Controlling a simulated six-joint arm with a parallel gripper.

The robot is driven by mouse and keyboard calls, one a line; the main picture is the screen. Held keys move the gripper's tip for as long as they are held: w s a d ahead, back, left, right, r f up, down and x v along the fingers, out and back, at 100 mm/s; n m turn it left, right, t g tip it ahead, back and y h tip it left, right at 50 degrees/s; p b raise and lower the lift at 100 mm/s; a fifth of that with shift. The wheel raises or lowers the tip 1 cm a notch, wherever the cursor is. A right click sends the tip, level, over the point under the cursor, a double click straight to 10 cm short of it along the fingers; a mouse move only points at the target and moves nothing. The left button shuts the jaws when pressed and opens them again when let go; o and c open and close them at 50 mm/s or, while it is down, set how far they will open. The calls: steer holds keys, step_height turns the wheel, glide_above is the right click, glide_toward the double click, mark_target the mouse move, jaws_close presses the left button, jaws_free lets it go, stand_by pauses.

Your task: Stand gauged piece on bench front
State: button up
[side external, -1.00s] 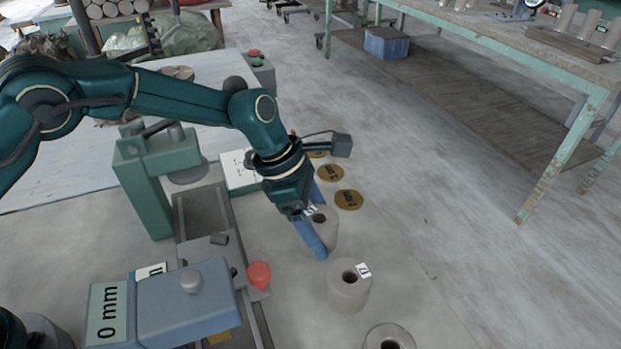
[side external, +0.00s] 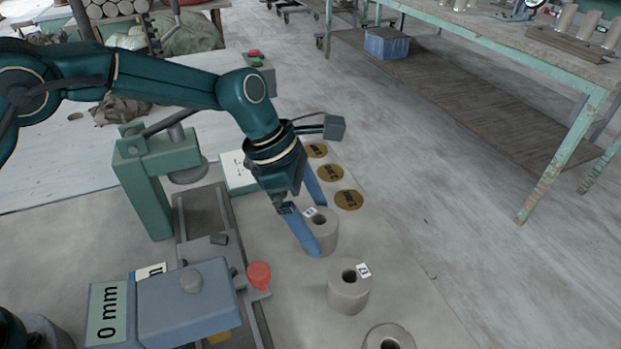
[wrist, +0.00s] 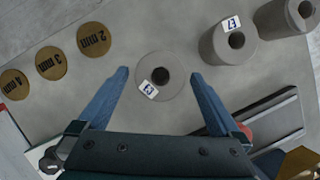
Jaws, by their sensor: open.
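A grey clay cylinder (side external: 326,238) with a hole in its top stands upright on the bench front (side external: 420,300). A small white tag sits on its top rim; its marking looks like E3 in the wrist view (wrist: 171,92). My gripper (side external: 317,226) is open, with one blue finger on each side of this cylinder. In the wrist view my fingertips (wrist: 160,75) flank it, with a gap on both sides. The side view does not show clearly how low they reach. A second tagged cylinder (side external: 347,293) stands nearer the camera.
A third cylinder (side external: 389,338) is cut off at the bottom edge. Several brown discs marked in mm (side external: 348,200) lie behind my gripper. A gauge reading 0 mm (side external: 190,300), a red knob (side external: 259,275) and a green press frame (side external: 140,190) stand at the left.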

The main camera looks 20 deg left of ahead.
steer(key=s+a+r+m+t, duration=0.1)
steer(key=s+a+r+m, duration=0.1)
steer(key=a+r, duration=0.3)
steer(key=s+a+r+m, duration=0.1)
steer(key=a+r+m, duration=0.15)
steer(key=r, duration=0.55)
steer(key=s+a+m+t+y, duration=0.3)
steer(key=s+a+m+y, duration=0.1)
steer(key=s+a+m, duration=0.9)
steer(key=s+m, duration=0.3)
steer(key=s, duration=0.1)
steer(key=shift+a+f, duration=0.35)
steer(key=shift+f, duration=0.05)
